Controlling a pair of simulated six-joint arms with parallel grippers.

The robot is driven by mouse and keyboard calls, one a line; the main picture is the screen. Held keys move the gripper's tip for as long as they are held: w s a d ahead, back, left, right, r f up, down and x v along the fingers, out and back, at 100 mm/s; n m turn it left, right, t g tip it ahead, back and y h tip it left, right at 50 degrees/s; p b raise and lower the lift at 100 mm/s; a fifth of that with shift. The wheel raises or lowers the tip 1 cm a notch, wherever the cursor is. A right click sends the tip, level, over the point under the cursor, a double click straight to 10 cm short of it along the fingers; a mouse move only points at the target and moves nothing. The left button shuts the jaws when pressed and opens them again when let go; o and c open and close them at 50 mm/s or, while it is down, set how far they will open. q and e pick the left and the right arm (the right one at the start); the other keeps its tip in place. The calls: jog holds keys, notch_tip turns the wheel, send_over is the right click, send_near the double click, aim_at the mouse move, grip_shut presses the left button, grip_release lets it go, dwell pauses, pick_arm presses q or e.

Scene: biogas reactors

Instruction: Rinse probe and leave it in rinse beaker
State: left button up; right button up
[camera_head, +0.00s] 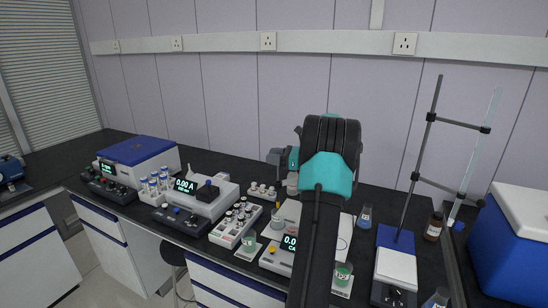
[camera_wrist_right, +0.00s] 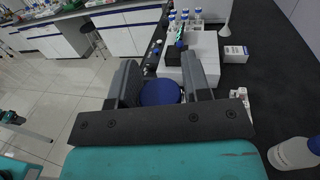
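My right gripper (camera_head: 280,160) is above the middle of the bench in the head view. In the right wrist view its two fingers (camera_wrist_right: 163,85) stand on both sides of a round blue top (camera_wrist_right: 160,92), which fills the gap; it looks held. A pale body (camera_head: 292,183) shows just under the gripper, probably of the same thing. A thin probe-like piece with an orange top (camera_head: 278,205) stands at a small clear beaker (camera_head: 277,221), left of my right arm; which beaker is for rinsing is unclear.
A green-liquid beaker (camera_head: 248,242) stands left, another (camera_head: 342,272) right of my arm. A vial rack (camera_head: 235,224) and a display unit (camera_head: 205,197) are further left. A stand with a rod (camera_head: 415,165) and a blue cooler (camera_head: 508,240) are right. A white bottle (camera_wrist_right: 292,153) is close by.

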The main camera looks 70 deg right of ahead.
grip_shut()
notch_tip(320, 180, down, 4)
jog(key=shift+f, duration=0.1)
dwell(0.4)
jog(key=shift+o, duration=1.9)
grip_release()
jog(key=shift+s, duration=0.1)
jog(key=s+d, duration=0.2)
jog(key=s, duration=1.5)
